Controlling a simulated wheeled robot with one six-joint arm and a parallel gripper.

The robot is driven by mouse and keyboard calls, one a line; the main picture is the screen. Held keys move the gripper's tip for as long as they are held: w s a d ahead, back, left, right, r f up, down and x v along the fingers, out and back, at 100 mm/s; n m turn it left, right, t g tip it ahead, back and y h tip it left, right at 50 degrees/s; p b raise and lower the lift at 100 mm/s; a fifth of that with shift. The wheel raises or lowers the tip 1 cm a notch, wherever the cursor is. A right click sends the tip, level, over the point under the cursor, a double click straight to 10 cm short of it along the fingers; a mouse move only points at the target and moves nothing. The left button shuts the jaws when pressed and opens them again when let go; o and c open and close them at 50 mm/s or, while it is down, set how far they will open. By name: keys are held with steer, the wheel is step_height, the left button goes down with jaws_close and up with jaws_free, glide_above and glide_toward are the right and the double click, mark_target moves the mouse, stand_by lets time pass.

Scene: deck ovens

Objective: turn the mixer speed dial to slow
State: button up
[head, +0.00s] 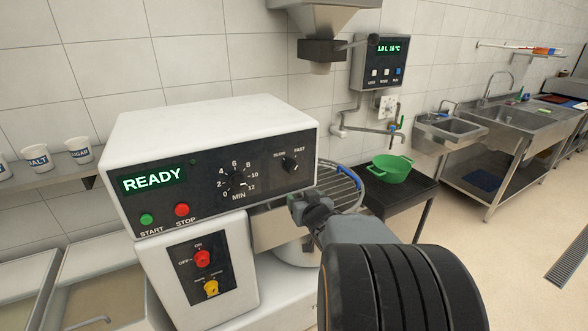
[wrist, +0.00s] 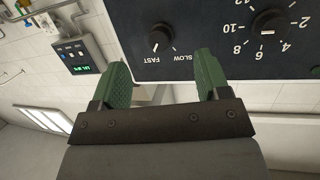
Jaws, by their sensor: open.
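The mixer speed dial (head: 290,163) is a small black knob at the right of the mixer's dark control panel, with SLOW and FAST printed above it. In the wrist view the panel appears upside down, and the dial (wrist: 160,37) lies just beyond and between my fingertips. Its pale pointer mark seems to lean toward FAST; it is small and hard to read. My gripper (wrist: 161,62) is open and empty, its two green fingers apart and not visibly touching the dial. In the head view my gripper (head: 312,207) is in front of the panel, below and right of the dial.
The minute timer dial (head: 238,180), START button (head: 147,220) and STOP button (head: 182,210) share the panel, whose display reads READY. Red and yellow switches (head: 202,258) are below. A wire bowl guard (head: 340,185) and green colander (head: 390,168) stand to the right.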

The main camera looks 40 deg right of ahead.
mark_target(294, 170)
steer(key=w+d+t+p, duration=0.1)
steer(key=w, duration=0.3)
steer(key=w+d+r+t+p, duration=0.1)
steer(key=w+d, duration=0.1)
steer(key=w, duration=0.2)
steer(key=w+d+t+y+p, duration=0.1)
steer(key=w+d, duration=0.1)
steer(key=w, duration=0.2)
steer(key=shift+w+d+r, duration=0.2)
steer(key=shift+d+r, duration=0.05)
steer(key=shift+r, duration=0.05)
steer(key=c, duration=0.9)
